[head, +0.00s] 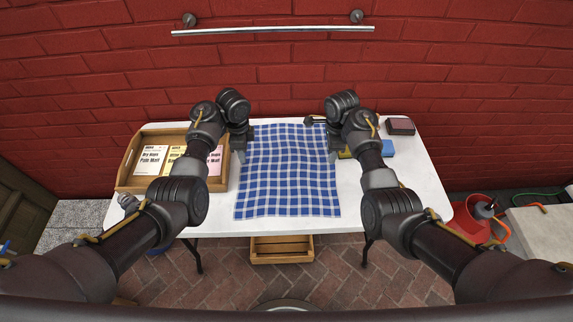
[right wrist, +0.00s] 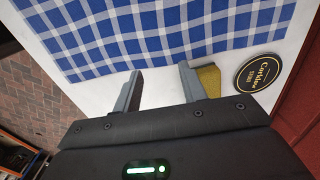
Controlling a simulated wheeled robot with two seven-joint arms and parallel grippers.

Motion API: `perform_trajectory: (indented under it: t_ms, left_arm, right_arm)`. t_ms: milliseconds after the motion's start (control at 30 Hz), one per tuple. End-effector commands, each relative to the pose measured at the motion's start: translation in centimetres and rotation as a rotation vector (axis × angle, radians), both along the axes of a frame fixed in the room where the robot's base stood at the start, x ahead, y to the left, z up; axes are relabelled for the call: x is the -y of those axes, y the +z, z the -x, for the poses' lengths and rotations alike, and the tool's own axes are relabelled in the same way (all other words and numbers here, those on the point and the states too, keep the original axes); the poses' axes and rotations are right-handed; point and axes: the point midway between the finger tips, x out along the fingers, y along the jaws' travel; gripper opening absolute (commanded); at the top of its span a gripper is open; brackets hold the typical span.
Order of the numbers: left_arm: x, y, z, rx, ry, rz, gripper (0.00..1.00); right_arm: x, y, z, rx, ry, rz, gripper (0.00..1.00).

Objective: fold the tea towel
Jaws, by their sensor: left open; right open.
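The blue-and-white checked tea towel (head: 287,180) lies spread flat on the white table, its near edge close to the table's front. It also fills the upper part of the right wrist view (right wrist: 160,35). My left gripper (head: 241,146) is open at the towel's far left edge; its fingers are partly hidden by the wrist. My right gripper (right wrist: 159,70) is open and empty, its two fingertips at the towel's right edge. I cannot tell whether they touch the cloth. In the head view my right arm hides most of that gripper.
A wooden tray (head: 127,172) with malt packets stands on the table (head: 400,190) at left. At right are a blue block (head: 388,148), a dark box (head: 400,125) and a yellow item (right wrist: 208,80). A round black coaster (right wrist: 259,72) lies beside the yellow item.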

Motion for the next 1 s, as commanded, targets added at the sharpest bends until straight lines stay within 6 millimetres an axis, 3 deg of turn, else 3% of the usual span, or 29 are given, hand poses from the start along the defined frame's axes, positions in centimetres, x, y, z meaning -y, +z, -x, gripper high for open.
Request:
perform_trajectory:
  t_ms: [200,400,867,1000]
  left_arm:
    - [-0.3,-3.3,0.0,-0.003,0.003,-0.002,0.42]
    - [-0.4,-5.0,0.0,-0.002,0.007,-0.001,0.42]
    - [-0.4,-5.7,0.0,0.0,0.007,0.0,0.42]
    - [-0.4,-5.5,0.0,-0.001,0.007,0.0,0.33]
  right_arm:
    - [-0.2,-3.4,-0.1,-0.004,0.004,0.002,0.42]
    - [-0.2,-4.9,-0.1,-0.002,0.006,0.0,0.42]
    - [-0.3,-5.7,-0.1,-0.002,0.006,0.0,0.42]
    - [-0.3,-5.5,-0.1,-0.002,0.006,-0.001,0.33]
